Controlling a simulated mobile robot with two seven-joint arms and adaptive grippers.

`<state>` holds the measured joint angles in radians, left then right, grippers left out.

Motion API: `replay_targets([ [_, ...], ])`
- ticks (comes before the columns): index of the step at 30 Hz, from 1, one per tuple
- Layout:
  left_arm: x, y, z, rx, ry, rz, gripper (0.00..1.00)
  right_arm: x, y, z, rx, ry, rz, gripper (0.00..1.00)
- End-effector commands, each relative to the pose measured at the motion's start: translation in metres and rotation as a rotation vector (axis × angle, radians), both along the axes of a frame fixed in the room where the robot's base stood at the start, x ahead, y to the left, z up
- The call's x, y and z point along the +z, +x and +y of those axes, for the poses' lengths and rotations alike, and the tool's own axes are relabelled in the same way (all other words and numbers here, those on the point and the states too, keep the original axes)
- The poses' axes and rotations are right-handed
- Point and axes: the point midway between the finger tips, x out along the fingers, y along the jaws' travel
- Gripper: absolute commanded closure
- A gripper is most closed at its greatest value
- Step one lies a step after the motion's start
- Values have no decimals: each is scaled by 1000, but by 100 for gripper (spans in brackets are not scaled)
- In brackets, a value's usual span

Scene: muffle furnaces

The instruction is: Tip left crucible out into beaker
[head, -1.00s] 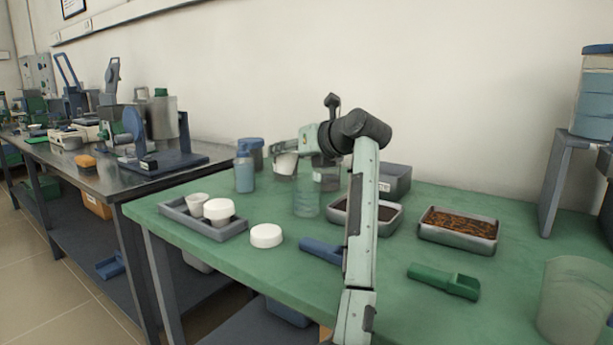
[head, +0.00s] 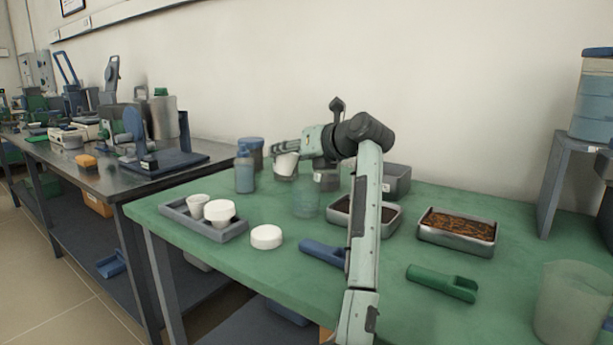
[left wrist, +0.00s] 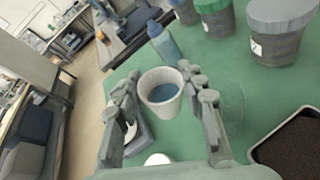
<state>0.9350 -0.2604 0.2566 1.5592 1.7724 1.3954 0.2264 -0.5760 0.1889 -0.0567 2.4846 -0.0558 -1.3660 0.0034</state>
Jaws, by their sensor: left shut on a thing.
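My left gripper (head: 284,152) is shut on a white crucible (head: 286,166), held above the back of the green table. In the left wrist view the crucible (left wrist: 161,93) sits between the fingers, its mouth showing a blue-grey inside; I cannot tell whether that is contents. The crucible looks tilted in the head view. A clear beaker (head: 306,203) stands on the table below and a little right of the crucible. The beaker's faint outline shows right of the fingers in the left wrist view (left wrist: 232,102). My right gripper is not in view.
A grey tray (head: 202,231) at the left holds other white cups, one lidded. A white lid (head: 267,237) lies beside it. A blue bottle (head: 244,176) stands behind.

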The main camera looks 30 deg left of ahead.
Motion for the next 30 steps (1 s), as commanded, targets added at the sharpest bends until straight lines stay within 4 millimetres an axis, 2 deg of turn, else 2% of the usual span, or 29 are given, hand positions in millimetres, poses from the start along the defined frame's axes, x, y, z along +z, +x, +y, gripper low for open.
replay_targets([
  [30,1,1,0,0,40,80,90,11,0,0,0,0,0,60],
])
